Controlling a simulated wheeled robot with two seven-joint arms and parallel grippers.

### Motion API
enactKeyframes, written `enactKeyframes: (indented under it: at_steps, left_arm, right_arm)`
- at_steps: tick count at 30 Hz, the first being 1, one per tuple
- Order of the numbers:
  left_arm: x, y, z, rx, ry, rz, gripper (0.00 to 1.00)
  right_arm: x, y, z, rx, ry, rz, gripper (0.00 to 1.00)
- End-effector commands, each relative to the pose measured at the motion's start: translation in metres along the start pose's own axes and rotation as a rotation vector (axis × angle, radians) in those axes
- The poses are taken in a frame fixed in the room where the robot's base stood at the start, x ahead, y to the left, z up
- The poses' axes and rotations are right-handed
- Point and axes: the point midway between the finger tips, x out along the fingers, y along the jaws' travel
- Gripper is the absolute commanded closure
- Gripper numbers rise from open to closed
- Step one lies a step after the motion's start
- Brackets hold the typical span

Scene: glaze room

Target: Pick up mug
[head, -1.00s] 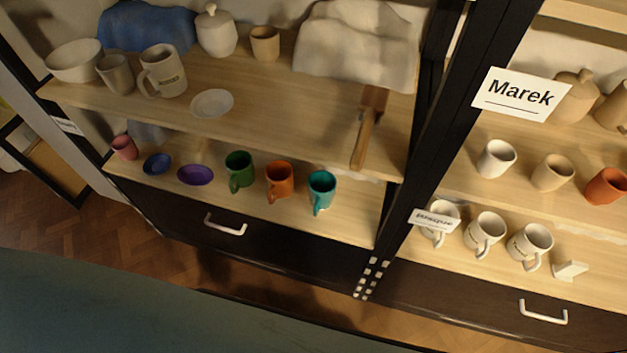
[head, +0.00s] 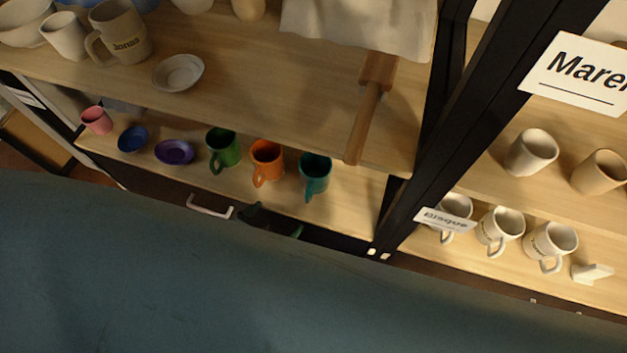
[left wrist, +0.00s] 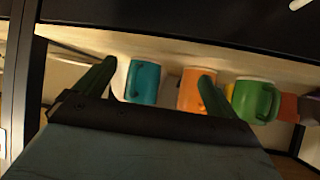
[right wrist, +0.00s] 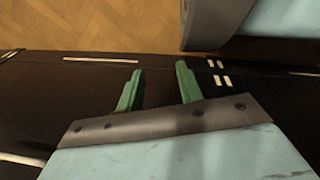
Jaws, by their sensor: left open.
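Green (head: 222,148), orange (head: 266,160) and teal (head: 316,176) mugs stand upright in a row on the lower left shelf. My left gripper (head: 273,222) is open and empty, in front of that shelf, below the orange and teal mugs in the picture. In the left wrist view, the teal mug (left wrist: 144,83) shows between its fingers (left wrist: 157,70), and one finger overlaps the orange mug (left wrist: 187,88). I cannot tell that it touches either. A larger mug marked Jonas (head: 122,38) stands on the upper shelf. My right gripper (right wrist: 160,68) is open and empty, away from the mugs.
Several white mugs (head: 497,232) stand on the right lower shelf behind a Bisque label (head: 444,219). A pink cup (head: 96,120) and two small bowls stand left of the green mug. A black post (head: 455,130) divides the shelves.

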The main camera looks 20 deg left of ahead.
Motion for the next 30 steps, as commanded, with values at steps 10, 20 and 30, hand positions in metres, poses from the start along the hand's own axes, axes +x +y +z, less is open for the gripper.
enactKeyframes:
  at_steps: [10,20,30]
  left_arm:
    - [-0.024,0.016,-0.083,-0.032,0.211,0.035,0.04]
    - [0.030,0.018,-0.096,-0.032,0.215,0.035,0.04]
    - [0.054,0.019,-0.101,-0.033,0.212,0.035,0.04]
  right_arm:
    - [0.002,0.008,-0.015,0.002,0.009,0.013,0.64]
    - [-0.017,0.013,-0.050,0.017,0.036,0.020,0.64]
    - [-0.032,0.015,-0.066,0.023,0.045,0.024,0.64]
